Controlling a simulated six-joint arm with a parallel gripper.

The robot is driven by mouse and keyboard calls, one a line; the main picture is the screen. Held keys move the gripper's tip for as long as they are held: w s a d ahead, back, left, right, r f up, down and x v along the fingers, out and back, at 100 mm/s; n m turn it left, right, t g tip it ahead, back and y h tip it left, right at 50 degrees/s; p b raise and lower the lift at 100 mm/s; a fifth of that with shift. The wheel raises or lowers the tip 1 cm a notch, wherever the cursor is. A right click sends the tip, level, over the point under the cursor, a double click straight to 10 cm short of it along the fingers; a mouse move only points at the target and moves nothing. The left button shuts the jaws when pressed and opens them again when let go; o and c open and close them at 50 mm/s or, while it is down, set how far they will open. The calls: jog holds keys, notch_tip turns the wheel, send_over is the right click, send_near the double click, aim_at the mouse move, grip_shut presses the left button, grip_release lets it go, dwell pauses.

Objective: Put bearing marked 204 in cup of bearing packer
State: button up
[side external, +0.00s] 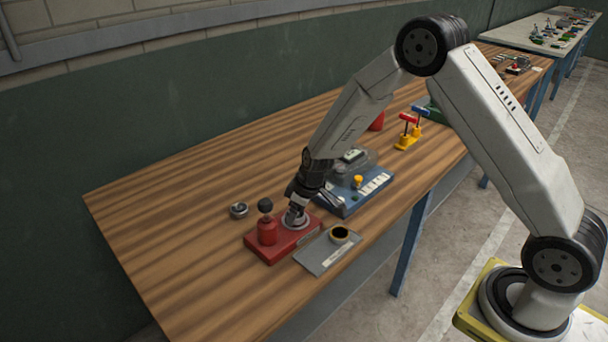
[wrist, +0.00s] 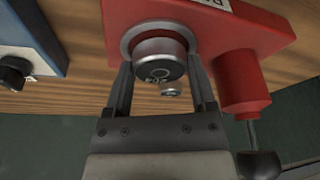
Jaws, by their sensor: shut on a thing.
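The red bearing packer (side external: 284,243) lies near the front of the wooden bench, with a red cylinder and black knob at its left end. Its round grey cup (wrist: 127,43) shows in the wrist view. My gripper (side external: 296,212) points down over the cup. In the wrist view, my gripper (wrist: 160,68) is shut on a grey bearing (wrist: 158,58), one finger on each side. The bearing lines up with the cup; I cannot tell whether it touches the bottom. Its face mark is too small to read surely. A second bearing (side external: 238,210) lies loose on the bench.
A blue device (side external: 352,195) stands close behind. Red and yellow handled tools (side external: 408,132) stand farther back. The bench's left part is clear.

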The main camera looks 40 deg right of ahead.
jog(key=shift+f, duration=0.5)
jog(key=shift+s+f, duration=0.1)
jog(key=shift+f, duration=0.15)
jog(key=o, duration=1.3)
jog(key=shift+o, duration=0.2)
jog(key=shift+r, duration=0.75)
jog(key=v, duration=1.1)
jog(key=shift+r, duration=0.35)
jog(key=shift+s, duration=0.1)
jog(key=s+m+h, duration=0.1)
jog(key=s+m, duration=0.3)
jog(key=s, duration=1.4)
jog(key=shift+a+r+m+g, duration=0.2)
jog(key=shift+r+m+g, duration=0.1)
jog(key=shift+s, duration=0.1)
